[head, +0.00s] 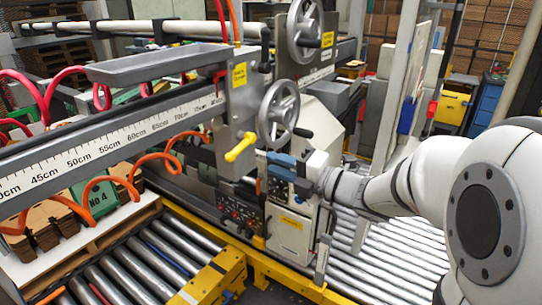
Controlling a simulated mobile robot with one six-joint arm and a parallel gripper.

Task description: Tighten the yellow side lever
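The yellow side lever (240,147) sticks out at a slant from the lower side of the grey machine head, left of the small handwheel. My gripper (271,164) reaches in from the right, with blue fingers pointing left. In the picture its fingertips are to the right of the lever and a little below it, with a visible space between. I see nothing held in the fingers, but their gap is too small to judge.
A grey handwheel (278,115) is just above my gripper, with a larger handwheel (305,30) higher up. A control panel (240,215) with knobs is below. A ruler beam (110,145) with orange coiled hose runs left. Roller conveyors (385,260) cover the floor level.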

